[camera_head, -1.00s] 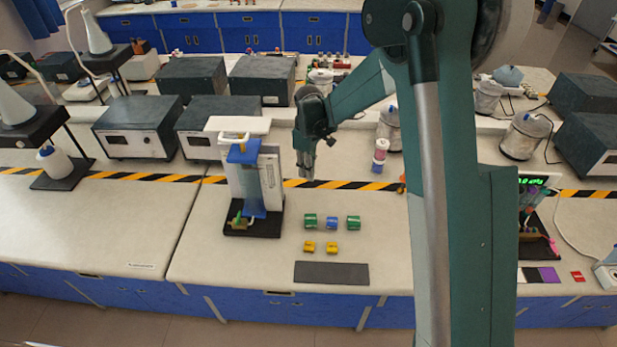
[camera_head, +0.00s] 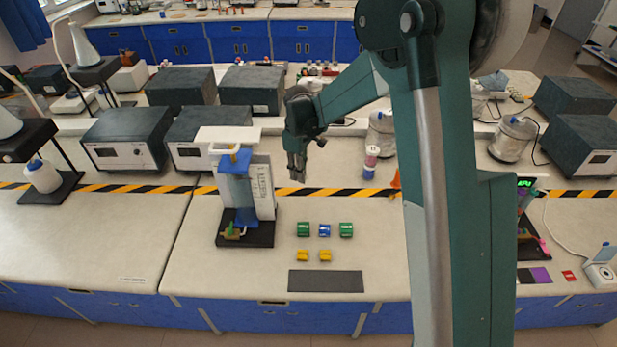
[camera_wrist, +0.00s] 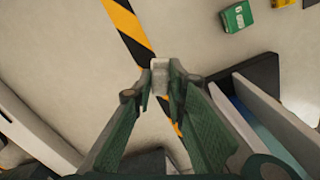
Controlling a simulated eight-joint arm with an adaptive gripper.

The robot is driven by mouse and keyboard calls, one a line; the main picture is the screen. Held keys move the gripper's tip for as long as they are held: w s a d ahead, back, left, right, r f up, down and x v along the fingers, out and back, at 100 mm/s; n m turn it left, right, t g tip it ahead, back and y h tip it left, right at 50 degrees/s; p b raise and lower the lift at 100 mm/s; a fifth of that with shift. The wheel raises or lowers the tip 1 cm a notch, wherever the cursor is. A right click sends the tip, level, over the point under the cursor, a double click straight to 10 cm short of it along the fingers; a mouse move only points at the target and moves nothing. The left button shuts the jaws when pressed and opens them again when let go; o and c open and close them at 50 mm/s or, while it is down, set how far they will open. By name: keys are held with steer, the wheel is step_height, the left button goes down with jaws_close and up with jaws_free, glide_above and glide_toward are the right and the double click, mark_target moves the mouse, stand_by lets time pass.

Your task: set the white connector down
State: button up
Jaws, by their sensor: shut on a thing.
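The white connector (camera_wrist: 161,74) shows in the wrist view as a small pale block between my fingertips. My gripper (camera_wrist: 162,82) is shut on it. In the head view my gripper (camera_head: 297,176) points down above the bench, right of the blue and white apparatus, near the striped tape. The connector is too small to make out in the head view. The wrist view shows bare bench and the tape beyond the fingertips. I cannot tell the exact height above the bench.
The blue and white apparatus (camera_head: 236,190) stands on a dark base left of my gripper. A stacked container (camera_head: 371,162) stands to the right.

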steer(key=d+n, duration=0.5)
steer(key=d, duration=1.3)
steer(key=shift+r, duration=0.15)
steer(key=b, duration=0.1)
glide_above(346, 198)
steer(key=shift+f, duration=3.15)
steer(key=shift+f, duration=0.1)
steer(key=shift+f+b, duration=0.4)
steer(key=shift+f, duration=1.35)
steer(key=shift+f, duration=0.15)
steer(key=o, duration=0.8)
steer(key=shift+c, duration=0.2)
